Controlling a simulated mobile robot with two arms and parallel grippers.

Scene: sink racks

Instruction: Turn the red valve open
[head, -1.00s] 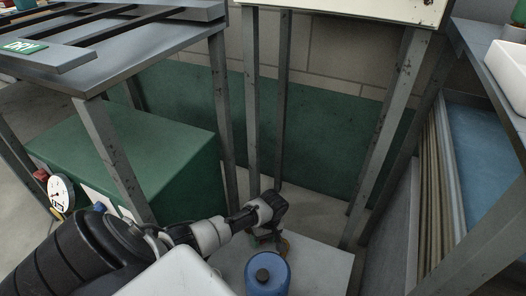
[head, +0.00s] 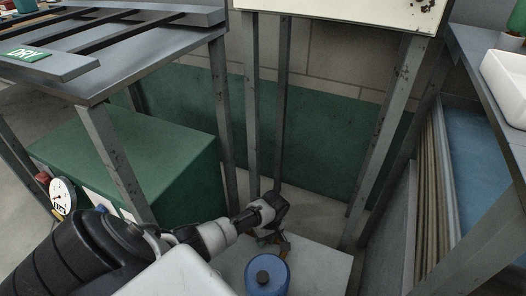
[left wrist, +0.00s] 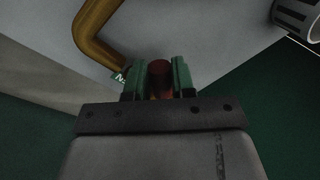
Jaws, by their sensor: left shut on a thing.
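In the left wrist view, the red valve (left wrist: 159,74) shows as a short red piece between the green-padded fingers of my left gripper (left wrist: 158,80). The fingers are shut on it, and they hide its sides. A brass-coloured bent pipe (left wrist: 98,32) runs beside it at the upper left. In the head view, my left gripper (head: 271,238) reaches down beyond a blue round object with a black knob (head: 267,277); the valve cannot be made out there. My right gripper is not in view.
A pale grey surface (head: 325,262) lies around the blue object. Steel table legs (head: 384,125) stand behind and to the right. A green box (head: 150,150) with a dial gauge (head: 62,196) in front is at left. A slatted rack (head: 110,50) is above it.

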